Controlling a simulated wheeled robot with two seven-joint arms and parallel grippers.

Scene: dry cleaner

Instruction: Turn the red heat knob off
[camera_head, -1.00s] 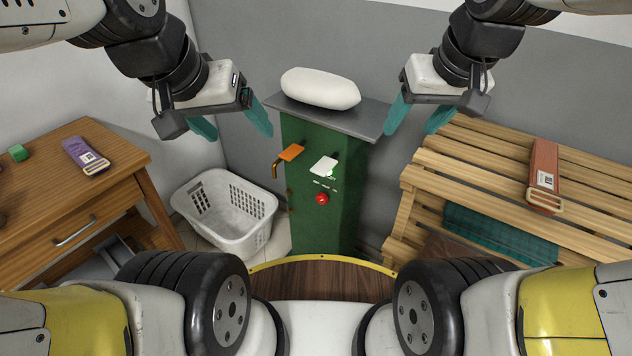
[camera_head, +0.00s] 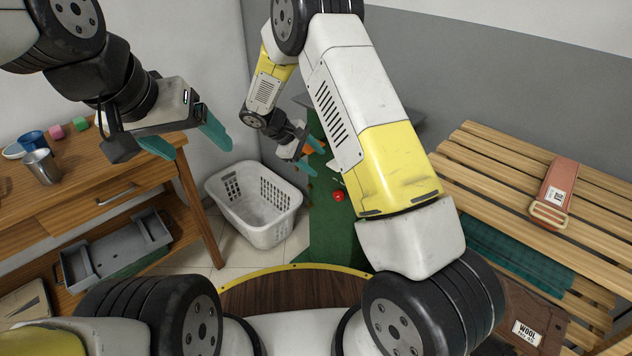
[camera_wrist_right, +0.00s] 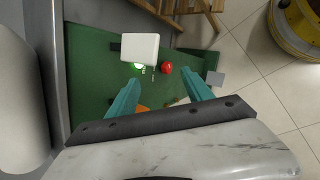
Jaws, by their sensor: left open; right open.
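The red heat knob (camera_head: 338,196) is a small round knob on the front of the green cabinet (camera_head: 330,235). In the right wrist view the knob (camera_wrist_right: 166,68) appears between the fingertips of my right gripper (camera_wrist_right: 160,76). The fingers are open with nothing between them, and I cannot tell the remaining distance to the knob. In the head view my right gripper (camera_head: 312,155) is in front of the cabinet, above and left of the knob. My left gripper (camera_head: 190,143) is open and empty near the drawer table, far left of the knob.
A white paddle (camera_wrist_right: 140,46) with a green glow beside it sits next to the knob. An orange part (camera_wrist_right: 142,108) shows between the right fingers. A white basket (camera_head: 255,205) stands left of the cabinet. A slatted bench (camera_head: 500,170) is at right, a drawer table (camera_head: 90,180) at left.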

